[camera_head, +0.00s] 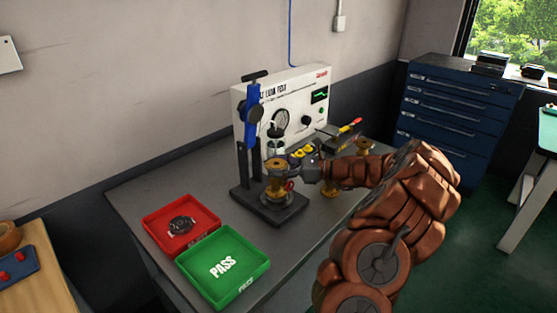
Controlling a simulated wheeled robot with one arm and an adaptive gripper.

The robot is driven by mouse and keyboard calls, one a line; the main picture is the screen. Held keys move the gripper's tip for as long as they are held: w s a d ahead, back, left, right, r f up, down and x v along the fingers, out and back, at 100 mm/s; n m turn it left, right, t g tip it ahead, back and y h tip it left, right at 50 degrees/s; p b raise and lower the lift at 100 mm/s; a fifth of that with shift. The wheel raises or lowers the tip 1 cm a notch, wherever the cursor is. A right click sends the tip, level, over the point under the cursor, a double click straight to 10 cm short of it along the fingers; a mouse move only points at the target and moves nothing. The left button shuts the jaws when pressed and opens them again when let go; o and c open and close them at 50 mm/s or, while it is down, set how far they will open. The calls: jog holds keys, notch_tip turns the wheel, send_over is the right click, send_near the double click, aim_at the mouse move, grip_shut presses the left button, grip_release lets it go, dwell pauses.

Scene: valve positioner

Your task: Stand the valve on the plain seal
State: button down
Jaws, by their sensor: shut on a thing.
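A brass valve (276,181) with a red part low on its right side is upright over the round seat of the black test stand (265,214). My gripper (292,172) reaches in from the right and is shut on the valve's upper body. The valve's foot is close above or on the seat; I cannot tell if they touch. The plain seal is too small to make out, and the valve hides the middle of the seat.
A blue clamp column (253,113) rises just behind the valve. A white test panel (302,97) stands behind it. A red tray (182,225) holding a dark round part and an empty green PASS tray (224,266) lie to the left. Another brass valve (365,147) stands behind my arm.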

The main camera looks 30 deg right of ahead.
dwell(0.3)
jog(key=shift+c, duration=0.7)
grip_release()
jog(key=shift+f, duration=0.1)
